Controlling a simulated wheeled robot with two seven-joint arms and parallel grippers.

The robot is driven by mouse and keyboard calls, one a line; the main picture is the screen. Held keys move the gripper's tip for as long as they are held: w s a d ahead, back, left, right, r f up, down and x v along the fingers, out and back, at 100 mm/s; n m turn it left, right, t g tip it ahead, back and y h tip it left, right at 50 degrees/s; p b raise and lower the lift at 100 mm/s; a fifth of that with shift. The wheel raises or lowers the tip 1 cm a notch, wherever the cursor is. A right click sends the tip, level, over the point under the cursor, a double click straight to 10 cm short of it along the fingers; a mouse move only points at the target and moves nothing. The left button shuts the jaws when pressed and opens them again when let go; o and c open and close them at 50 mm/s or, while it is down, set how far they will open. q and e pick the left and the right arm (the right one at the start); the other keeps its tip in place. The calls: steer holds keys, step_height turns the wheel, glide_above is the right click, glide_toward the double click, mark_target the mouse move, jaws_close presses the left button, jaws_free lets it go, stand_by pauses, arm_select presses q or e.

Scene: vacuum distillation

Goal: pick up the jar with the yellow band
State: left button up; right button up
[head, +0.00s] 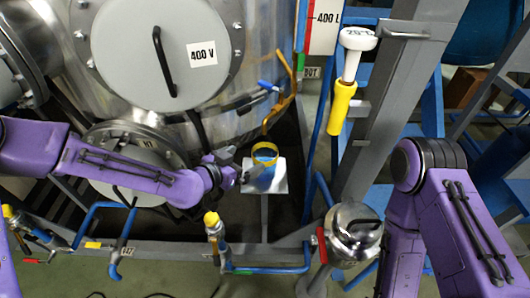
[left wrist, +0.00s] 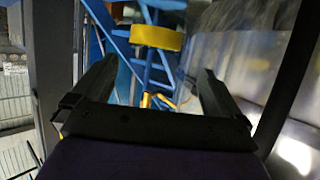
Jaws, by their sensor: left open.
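The jar with the yellow band (head: 265,149) stands on a small square plate (head: 280,180) on a post, in the middle of the head view. Its body looks clear, with blue showing through. My left gripper (head: 238,172) is just left of the jar, its fingers pointing toward it. In the left wrist view the yellow band (left wrist: 157,38) shows beyond and between the two spread fingers of the left gripper (left wrist: 155,75). The gripper is open and does not hold the jar. Most of the jar's clear body is hard to make out. My right arm shows at the right, its gripper out of view.
A large steel vessel (head: 228,95) with a round lid marked 400 V stands behind and left. A grey post (head: 385,100) and a white-topped yellow-handled tool (head: 340,105) are to the right. Valves with blue pipes (head: 268,270) and a steel pot (head: 353,235) are in front.

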mark_target(272, 148)
arm_select(q)
steer(key=x, duration=1)
steer(key=shift+s+d+f, duration=0.1)
steer(key=shift+d, duration=0.35)
steer(key=c, duration=1.8)
